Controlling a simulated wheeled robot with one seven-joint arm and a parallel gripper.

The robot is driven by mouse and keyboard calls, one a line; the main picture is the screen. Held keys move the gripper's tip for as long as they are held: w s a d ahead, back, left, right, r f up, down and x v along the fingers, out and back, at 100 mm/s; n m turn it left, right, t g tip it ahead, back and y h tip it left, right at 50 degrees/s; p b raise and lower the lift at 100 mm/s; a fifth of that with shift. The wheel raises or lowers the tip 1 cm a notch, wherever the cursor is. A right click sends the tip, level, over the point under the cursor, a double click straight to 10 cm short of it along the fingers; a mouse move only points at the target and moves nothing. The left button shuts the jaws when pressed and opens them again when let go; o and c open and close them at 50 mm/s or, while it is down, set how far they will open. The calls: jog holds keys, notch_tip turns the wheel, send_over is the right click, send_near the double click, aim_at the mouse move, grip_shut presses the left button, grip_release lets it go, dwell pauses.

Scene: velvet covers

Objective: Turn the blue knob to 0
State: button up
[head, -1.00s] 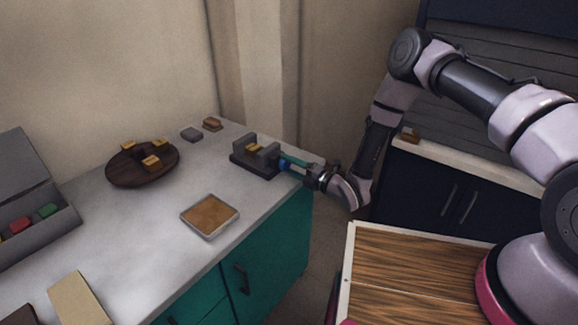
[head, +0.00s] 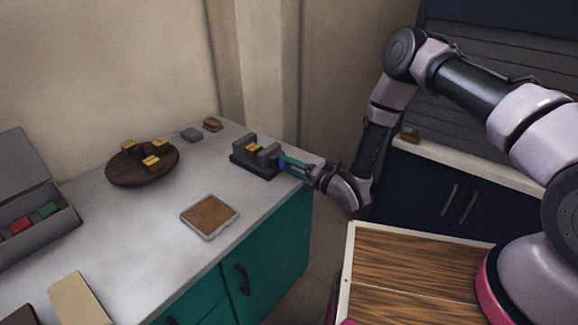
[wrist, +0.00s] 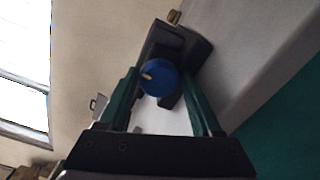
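The blue knob (wrist: 160,79) sits on the end of a dark grey block-shaped fixture (head: 256,157) near the right end of the counter. The knob is a round disc with a small pale mark toward its upper left in the wrist view. In the head view only a sliver of the knob (head: 282,163) shows beside the fingers. My gripper (wrist: 160,88) has its two teal fingers apart, one on each side of the knob. I cannot tell whether they touch it. No 0 mark is legible. The gripper also shows in the head view (head: 291,164).
A round dark wooden board (head: 142,172) with small blocks, a square tan-filled tray (head: 209,215) and an open grey box (head: 40,215) stand left on the counter. A small grey block (head: 192,134) lies at the back. A wood-topped surface (head: 420,262) lies front right.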

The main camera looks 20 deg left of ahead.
jog(key=shift+o, duration=0.9)
jog(key=v, duration=1)
jog(key=shift+s+d, duration=0.15)
jog(key=shift+d, duration=0.25)
